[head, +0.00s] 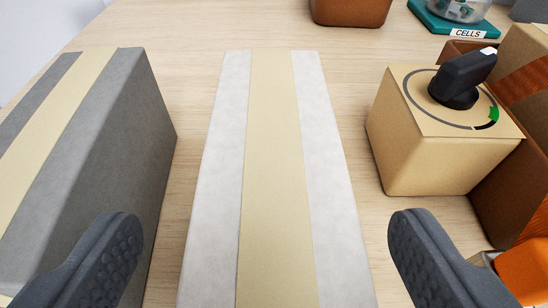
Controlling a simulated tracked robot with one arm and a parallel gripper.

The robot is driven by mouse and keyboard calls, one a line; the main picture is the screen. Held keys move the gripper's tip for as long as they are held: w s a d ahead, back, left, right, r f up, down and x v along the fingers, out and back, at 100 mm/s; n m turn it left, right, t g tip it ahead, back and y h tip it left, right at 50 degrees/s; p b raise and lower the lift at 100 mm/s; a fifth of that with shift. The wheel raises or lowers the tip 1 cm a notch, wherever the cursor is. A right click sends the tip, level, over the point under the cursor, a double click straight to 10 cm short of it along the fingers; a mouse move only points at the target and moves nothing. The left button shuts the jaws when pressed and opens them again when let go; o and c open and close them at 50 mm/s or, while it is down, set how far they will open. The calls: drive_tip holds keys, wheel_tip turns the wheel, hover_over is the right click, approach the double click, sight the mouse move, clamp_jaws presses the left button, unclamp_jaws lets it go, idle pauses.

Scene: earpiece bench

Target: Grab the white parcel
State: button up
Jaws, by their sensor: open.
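The white parcel (216,190) lies in the middle of the head view, long side pointing away from me. A beige tape strip runs along its top. My gripper (263,240) is open, with one dark padded finger on each side of the parcel's near part in the picture. Gaps show between the fingers and the parcel. The parcel's near end is cut off by the bottom edge of the view. I cannot tell how high the fingers are relative to its top.
A grey parcel (110,130) with beige tape stands at the left, close to the left finger. A tan box (430,155) with a black knob (462,80) stands at the right. Brown containers (350,10), a teal "CELLS" tray (435,20) and an orange item (525,270) are around. Bare wood lies behind the parcel.

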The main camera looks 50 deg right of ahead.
sight(274, 195)
drive_tip(key=x, duration=0.2)
drive_tip(key=b+x, duration=0.1)
drive_tip(key=x, duration=0.1)
drive_tip(key=shift+d+f, duration=0.2)
drive_tip(key=shift+f, duration=0.15)
drive_tip(key=shift+w+d, duration=0.2)
drive_tip(key=shift+d, duration=0.1)
drive_tip(key=shift+c, duration=0.3)
drive_tip(key=c, duration=1.1)
